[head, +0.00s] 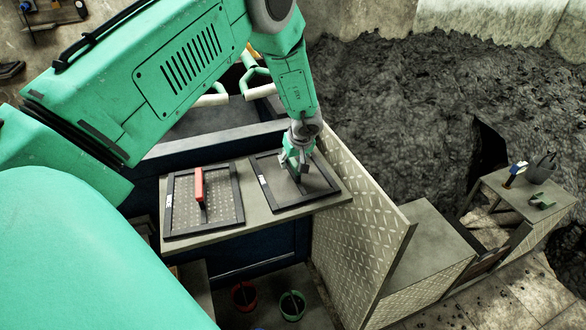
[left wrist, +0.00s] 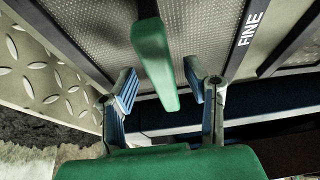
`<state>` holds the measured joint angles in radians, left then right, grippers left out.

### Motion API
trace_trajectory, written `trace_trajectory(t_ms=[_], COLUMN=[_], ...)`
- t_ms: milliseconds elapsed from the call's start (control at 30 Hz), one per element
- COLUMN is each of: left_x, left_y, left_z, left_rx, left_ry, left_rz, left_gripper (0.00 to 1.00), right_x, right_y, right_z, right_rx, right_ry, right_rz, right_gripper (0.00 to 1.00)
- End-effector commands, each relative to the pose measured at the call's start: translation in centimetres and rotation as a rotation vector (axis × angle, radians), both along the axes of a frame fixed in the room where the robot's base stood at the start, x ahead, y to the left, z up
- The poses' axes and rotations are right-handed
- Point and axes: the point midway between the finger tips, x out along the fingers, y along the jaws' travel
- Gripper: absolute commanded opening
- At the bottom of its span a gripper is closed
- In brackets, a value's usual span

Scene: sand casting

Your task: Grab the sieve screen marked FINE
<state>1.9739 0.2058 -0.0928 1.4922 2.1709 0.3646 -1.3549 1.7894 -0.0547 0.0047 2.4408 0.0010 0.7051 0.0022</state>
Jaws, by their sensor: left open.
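The sieve screen marked FINE (left wrist: 208,35) has a dark frame, grey mesh and a green handle (left wrist: 153,52); the white FINE label shows on its frame in the left wrist view. In the head view this screen (head: 262,187) is the right one of two on a shelf. My left gripper (head: 297,165) is over it, pointing down. In the left wrist view my left gripper (left wrist: 160,84) is open, with a finger on each side of the green handle and visible gaps. In the head view the gripper mostly hides the handle. My right gripper is not in view.
A second screen (head: 184,210) with a red handle (head: 199,187) lies left of it on the shelf (head: 245,222). A patterned metal panel (head: 352,235) stands close on the right. Red and green buckets (head: 292,305) are below. Dark sand (head: 400,110) fills the back right.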

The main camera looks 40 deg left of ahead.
Motion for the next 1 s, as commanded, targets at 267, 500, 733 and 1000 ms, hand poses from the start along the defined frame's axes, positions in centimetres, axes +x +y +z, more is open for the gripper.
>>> trace_trajectory(t_ms=[267,500,733,1000], left_x=[-0.02,-0.01,0.01,0.07], left_y=[0.52,0.39,0.07,0.35], left_z=[-0.57,-0.71,-0.53,-0.58], left_rx=[-0.006,-0.005,0.000,-0.003], left_ry=[0.001,0.000,0.000,-0.001], left_rz=[0.002,0.002,0.002,0.001], left_gripper=[0.41,0.41,0.31,0.00], right_x=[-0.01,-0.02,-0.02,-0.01], right_y=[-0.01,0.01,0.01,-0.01], right_z=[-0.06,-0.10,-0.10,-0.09], right_rx=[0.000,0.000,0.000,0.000], right_ry=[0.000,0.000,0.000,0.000], right_rz=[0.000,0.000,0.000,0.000], right_gripper=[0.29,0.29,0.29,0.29])
